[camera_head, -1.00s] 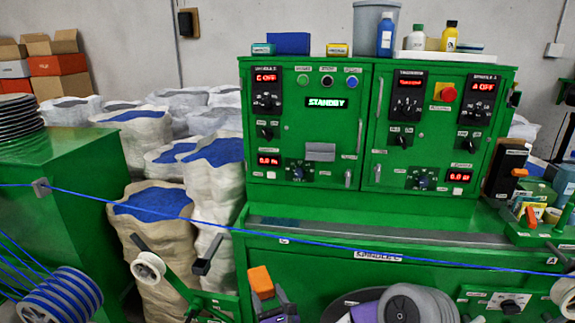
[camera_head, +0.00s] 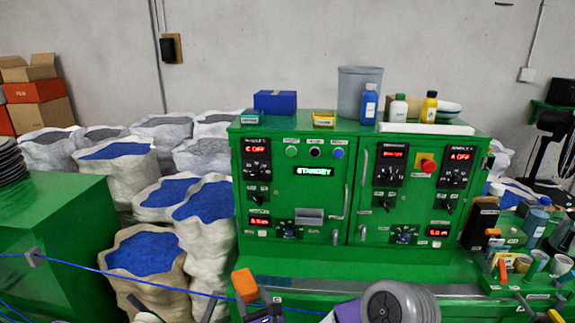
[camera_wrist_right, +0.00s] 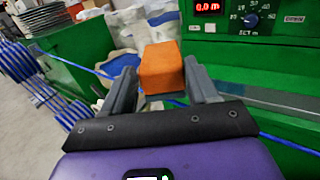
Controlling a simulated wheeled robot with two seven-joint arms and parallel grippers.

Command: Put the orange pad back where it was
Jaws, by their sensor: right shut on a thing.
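The orange pad (camera_head: 245,285) is a small orange block at the lower middle of the head view. In the right wrist view the pad (camera_wrist_right: 161,68) sits between the two grey fingers of my right gripper (camera_wrist_right: 163,88), which is shut on it. In the head view my right gripper (camera_head: 250,306) shows only partly at the bottom edge, with the pad at its tip. The pad is held up in front of the green machine, near the blue cable (camera_head: 130,279).
The green machine (camera_head: 345,262) with its control panel stands ahead. Sacks of blue pellets (camera_head: 146,252) stand at the left. Cups, bottles and tools crowd the right-hand shelf (camera_head: 500,291).

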